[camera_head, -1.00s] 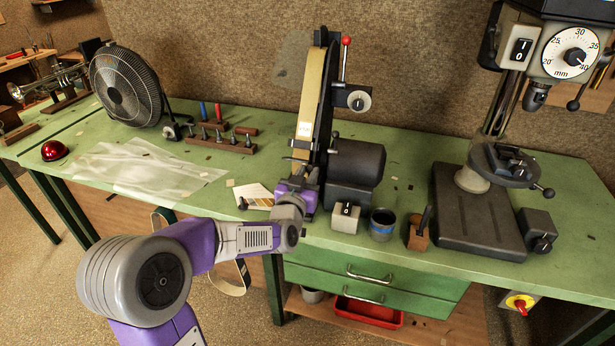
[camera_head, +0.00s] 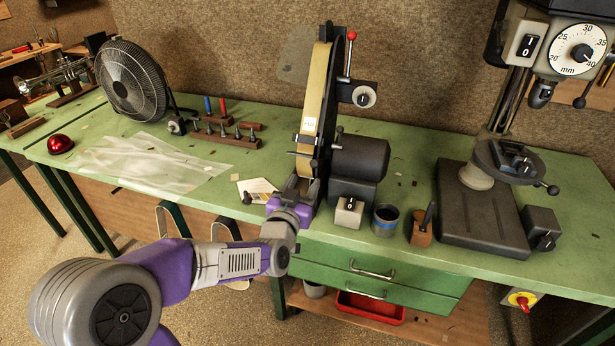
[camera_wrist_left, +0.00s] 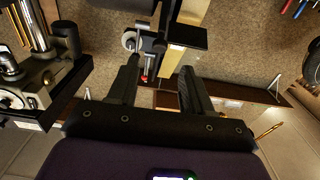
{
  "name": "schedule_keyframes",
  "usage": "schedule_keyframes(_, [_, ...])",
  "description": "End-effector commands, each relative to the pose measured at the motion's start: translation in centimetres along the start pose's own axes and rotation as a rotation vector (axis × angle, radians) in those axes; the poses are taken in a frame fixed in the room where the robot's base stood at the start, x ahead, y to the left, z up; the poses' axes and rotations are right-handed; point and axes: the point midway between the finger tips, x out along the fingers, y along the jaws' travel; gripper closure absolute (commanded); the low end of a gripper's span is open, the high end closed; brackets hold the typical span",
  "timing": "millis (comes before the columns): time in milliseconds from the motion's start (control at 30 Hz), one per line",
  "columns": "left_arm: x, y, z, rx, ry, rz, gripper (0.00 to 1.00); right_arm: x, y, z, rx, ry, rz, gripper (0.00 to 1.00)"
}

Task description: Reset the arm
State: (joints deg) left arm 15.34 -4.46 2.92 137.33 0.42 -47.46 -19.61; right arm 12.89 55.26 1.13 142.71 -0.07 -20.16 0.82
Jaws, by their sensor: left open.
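My left gripper (camera_head: 300,187) is in front of the belt sander (camera_head: 318,110), near the lower end of its tan belt, in the head view. In the left wrist view my left gripper (camera_wrist_left: 160,85) has its two dark fingers apart with nothing held between them. The sander's red-knobbed lever (camera_wrist_left: 145,76) shows between the fingers there. In the head view my left arm reaches in from the lower left over the front edge of the bench (camera_head: 90,170). My right gripper is in neither view.
Right of the gripper stand a switch box (camera_head: 348,213), a blue-banded cup (camera_head: 385,220), a wooden block (camera_head: 421,232) and a drill press (camera_head: 485,205). A fan (camera_head: 132,82), a tool rack (camera_head: 222,138), a plastic sheet (camera_head: 150,163) and a red dome (camera_head: 61,144) are left.

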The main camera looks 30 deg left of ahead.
Motion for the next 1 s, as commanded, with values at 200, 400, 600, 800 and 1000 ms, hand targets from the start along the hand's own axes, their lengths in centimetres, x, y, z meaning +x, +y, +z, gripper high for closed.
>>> schedule_keyframes(200, [-0.9,0.0,0.0,0.000,0.001,0.000,0.50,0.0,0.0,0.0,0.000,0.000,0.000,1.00])
schedule_keyframes(400, [-0.9,0.0,0.0,0.000,0.000,0.000,0.50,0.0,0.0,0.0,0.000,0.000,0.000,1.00])
schedule_keyframes(600, [-0.9,0.0,0.0,0.000,0.000,0.000,0.50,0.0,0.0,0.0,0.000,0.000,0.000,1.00])
schedule_keyframes(800, [-0.3,1.3,3.6,-0.021,-0.090,0.032,0.50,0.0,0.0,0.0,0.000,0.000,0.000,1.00])
schedule_keyframes(1000, [-0.8,5.9,16.4,-0.102,-0.430,0.136,0.50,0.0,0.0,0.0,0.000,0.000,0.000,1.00])
